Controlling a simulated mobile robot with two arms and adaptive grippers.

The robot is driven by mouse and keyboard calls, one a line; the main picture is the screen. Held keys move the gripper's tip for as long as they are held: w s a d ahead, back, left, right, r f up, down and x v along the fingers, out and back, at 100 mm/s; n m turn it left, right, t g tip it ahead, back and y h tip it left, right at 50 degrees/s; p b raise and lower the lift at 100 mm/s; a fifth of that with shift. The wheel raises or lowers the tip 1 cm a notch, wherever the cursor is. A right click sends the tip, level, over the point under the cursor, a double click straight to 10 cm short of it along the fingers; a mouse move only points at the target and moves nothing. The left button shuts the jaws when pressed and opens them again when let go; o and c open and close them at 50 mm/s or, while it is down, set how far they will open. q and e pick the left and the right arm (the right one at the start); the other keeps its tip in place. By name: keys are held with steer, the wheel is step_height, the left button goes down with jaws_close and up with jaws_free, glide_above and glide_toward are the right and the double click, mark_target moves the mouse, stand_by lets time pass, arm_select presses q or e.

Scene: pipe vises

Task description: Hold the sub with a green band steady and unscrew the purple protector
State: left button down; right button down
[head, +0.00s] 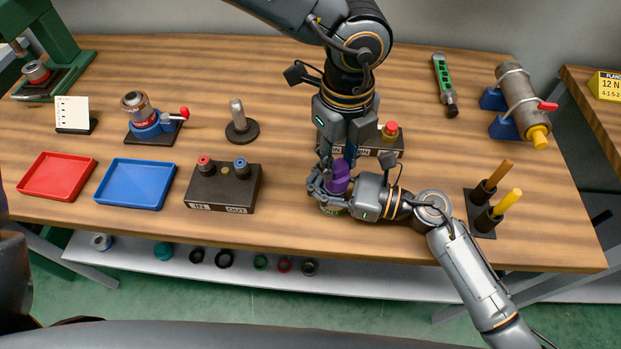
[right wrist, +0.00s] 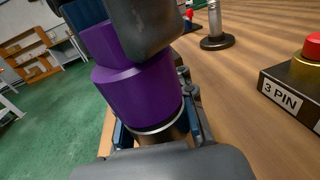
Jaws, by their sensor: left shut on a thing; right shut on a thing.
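The purple protector (head: 339,178) sits upright on the sub (head: 331,210), near the table's front edge. A little green shows low on the sub; the rest of it is mostly hidden by my right gripper. My left gripper (head: 337,168) comes down from above and is shut on the protector. My right gripper (head: 335,195) reaches in from the right and is shut on the sub. In the right wrist view the protector (right wrist: 137,95) stands above the right fingers, with a thin silvery ring under it. A dark left finger covers part of its top.
A black box with red and blue buttons (head: 223,187) stands to the left; another with a red button (head: 390,132) is behind the grippers. A blue tray (head: 136,184) and a red tray (head: 56,176) lie further left.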

arm_select(q)
steer(key=n, duration=0.2)
steer(key=shift+n, duration=0.3)
steer(key=shift+n, duration=1.1)
steer(key=n, duration=0.3)
steer(key=shift+n, duration=0.3)
steer(key=n, duration=0.8)
